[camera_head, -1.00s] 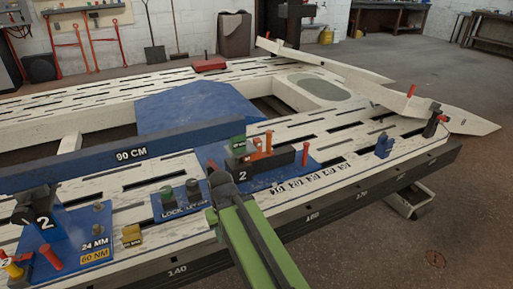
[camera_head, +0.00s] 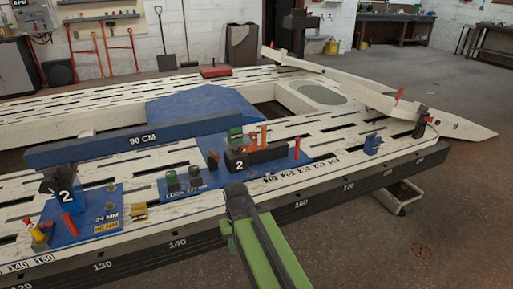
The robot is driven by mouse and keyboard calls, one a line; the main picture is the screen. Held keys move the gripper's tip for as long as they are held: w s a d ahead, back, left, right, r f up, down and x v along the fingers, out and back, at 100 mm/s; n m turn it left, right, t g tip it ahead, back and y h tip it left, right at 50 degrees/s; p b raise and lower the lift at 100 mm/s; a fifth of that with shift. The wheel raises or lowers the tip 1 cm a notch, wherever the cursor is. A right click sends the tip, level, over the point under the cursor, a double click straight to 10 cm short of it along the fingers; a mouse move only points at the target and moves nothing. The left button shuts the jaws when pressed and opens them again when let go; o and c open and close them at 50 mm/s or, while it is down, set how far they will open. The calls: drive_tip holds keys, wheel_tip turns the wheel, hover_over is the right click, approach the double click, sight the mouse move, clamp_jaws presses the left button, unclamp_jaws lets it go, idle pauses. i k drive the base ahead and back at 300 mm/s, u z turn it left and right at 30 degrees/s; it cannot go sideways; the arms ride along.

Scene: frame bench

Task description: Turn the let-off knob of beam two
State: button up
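Beam two is a long blue bar (camera_head: 140,141) marked 90 CM, lying between a left post marked 2 (camera_head: 68,197) and a right block marked 2 (camera_head: 240,164). In front of it is a small blue plate (camera_head: 183,193) lettered LOCK and, it seems, LET-OFF. Two knobs stand on it, a dark left one (camera_head: 172,181) and a grey-green right one (camera_head: 195,176); the right one stands over the let-off lettering. My gripper (camera_head: 237,193) is at the end of my green arm, right of the plate and apart from both knobs in the picture. Its fingers cannot be made out.
A left blue plate (camera_head: 85,228) carries red and yellow parts and a 24 MM label. A yellow block (camera_head: 139,211) stands between the plates. Red pegs rise from the right blue plate (camera_head: 285,165). A small blue part (camera_head: 372,143) stands farther right on the slotted white bench (camera_head: 340,165).

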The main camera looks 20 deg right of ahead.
sight(193, 170)
drive_tip(key=z, duration=0.45)
drive_tip(key=k, duration=0.15)
drive_tip(key=u, duration=0.7)
drive_tip(key=i, duration=0.75)
drive_tip(key=u, duration=1.05)
drive_tip(key=k, duration=0.45)
drive_tip(key=u, duration=0.05)
drive_tip(key=i, duration=0.45)
drive_tip(key=u, duration=0.05)
